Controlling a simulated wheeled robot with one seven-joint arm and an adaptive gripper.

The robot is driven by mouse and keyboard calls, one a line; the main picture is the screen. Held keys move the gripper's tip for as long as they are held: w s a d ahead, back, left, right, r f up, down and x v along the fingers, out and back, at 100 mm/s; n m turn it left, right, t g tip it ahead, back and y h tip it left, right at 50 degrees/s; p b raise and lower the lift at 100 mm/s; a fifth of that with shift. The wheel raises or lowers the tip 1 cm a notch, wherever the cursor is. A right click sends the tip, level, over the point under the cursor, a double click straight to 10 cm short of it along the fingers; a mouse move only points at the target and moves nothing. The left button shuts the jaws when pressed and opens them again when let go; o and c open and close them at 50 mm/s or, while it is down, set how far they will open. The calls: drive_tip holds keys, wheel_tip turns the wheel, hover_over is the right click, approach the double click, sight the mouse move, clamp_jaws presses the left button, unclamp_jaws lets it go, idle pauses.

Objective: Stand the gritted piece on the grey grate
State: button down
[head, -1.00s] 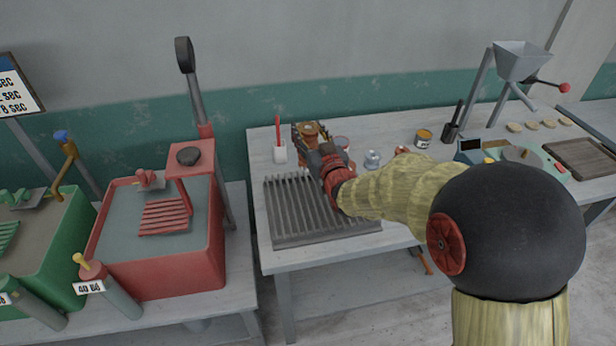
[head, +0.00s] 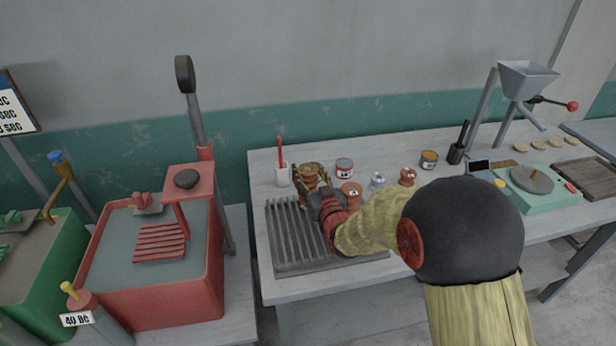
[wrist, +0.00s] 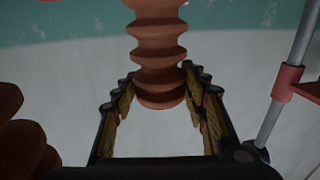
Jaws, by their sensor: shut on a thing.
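My gripper (head: 315,187) is shut on a brown ribbed clay piece (head: 309,174), held roughly upright. In the wrist view the piece (wrist: 158,50) stands between my two fingers (wrist: 158,112), its lower end showing. I cannot make out grit on it. The grey grate (head: 290,245), a slatted rack, lies on the bench below and in front of my gripper. The held piece appears near the grate's far edge; I cannot tell whether it touches anything. My arm hides the grate's right part.
A white cup with a red handle (head: 282,172) stands left. The red tank (head: 150,285) is farther left.

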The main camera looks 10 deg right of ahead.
drive_tip(key=shift+f, duration=0.25)
drive_tip(key=c, duration=1.3)
unclamp_jaws()
drive_tip(key=shift+f, duration=0.1)
drive_tip(key=shift+s+r, duration=0.15)
drive_tip(key=shift+r, duration=0.05)
drive_tip(key=s+d+p, duration=0.1)
drive_tip(key=s+p, duration=0.1)
drive_tip(key=s, duration=0.9)
drive_tip(key=shift+s+d, duration=0.3)
drive_tip(key=shift+s, duration=0.05)
drive_tip(key=shift+f, duration=0.1)
